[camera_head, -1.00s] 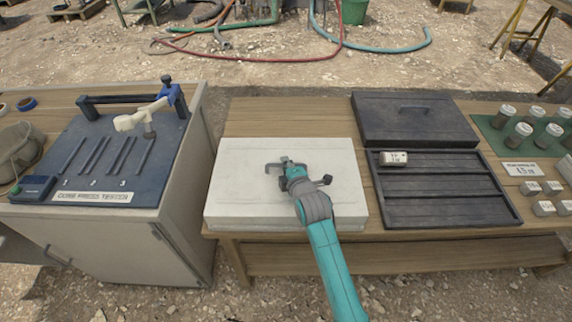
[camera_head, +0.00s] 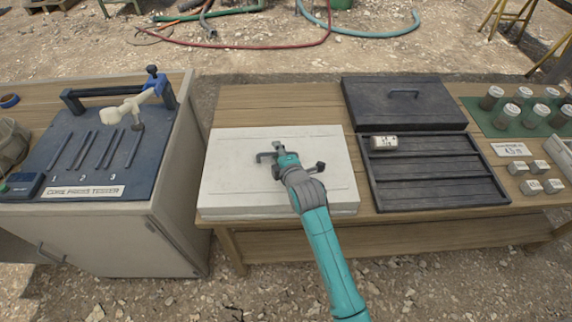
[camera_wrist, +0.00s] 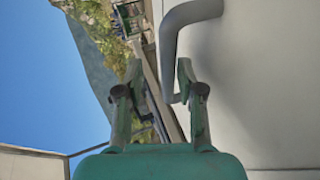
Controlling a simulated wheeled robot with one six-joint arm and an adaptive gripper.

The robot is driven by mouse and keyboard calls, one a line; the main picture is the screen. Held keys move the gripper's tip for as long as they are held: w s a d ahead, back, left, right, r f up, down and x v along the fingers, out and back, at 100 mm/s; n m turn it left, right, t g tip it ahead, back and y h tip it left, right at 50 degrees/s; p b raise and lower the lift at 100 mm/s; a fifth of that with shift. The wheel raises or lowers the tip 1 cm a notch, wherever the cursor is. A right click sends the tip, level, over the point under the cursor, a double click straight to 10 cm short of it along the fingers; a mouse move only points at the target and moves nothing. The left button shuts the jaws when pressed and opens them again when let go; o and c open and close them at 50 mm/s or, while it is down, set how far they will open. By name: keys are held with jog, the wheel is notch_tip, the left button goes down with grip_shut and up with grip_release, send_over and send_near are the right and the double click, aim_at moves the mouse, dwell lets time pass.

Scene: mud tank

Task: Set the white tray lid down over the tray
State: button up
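The white tray lid (camera_head: 235,185) is a flat pale slab with a faint raised outline, on the wooden table in the head view. A thin white band shows under its front edge; the tray beneath is otherwise hidden. I cannot tell whether the lid sits fully down. My gripper (camera_head: 270,153) is over the middle of the lid, at its handle. In the wrist view, the gripper's two fingers (camera_wrist: 160,80) stand apart. The grey bent handle (camera_wrist: 182,25) runs down close to the inner side of the right finger. I see no clear grip on it.
Right of the white lid is a dark slatted tray (camera_head: 440,190) holding a small labelled block (camera_head: 384,143). A dark lid with a handle (camera_head: 405,105) lies behind it. A core press tester (camera_head: 100,150) stands on a cabinet at left, across a narrow gap.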

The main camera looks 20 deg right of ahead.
jog(key=v, duration=1.1)
jog(key=s+f+m, duration=0.3)
jog(key=s+m, duration=0.1)
jog(key=s, duration=0.6)
jog(key=s+f+m, duration=0.3)
jog(key=s, duration=0.8)
jog(key=s+r+m, duration=0.3)
jog(key=s+m, duration=0.2)
jog(key=s, duration=0.5)
jog(key=s+r+m, duration=0.4)
jog(key=s, duration=0.7)
jog(key=shift+s+m+t, duration=0.25)
jog(key=shift+m+t, duration=0.05)
jog(key=shift+m, duration=0.1)
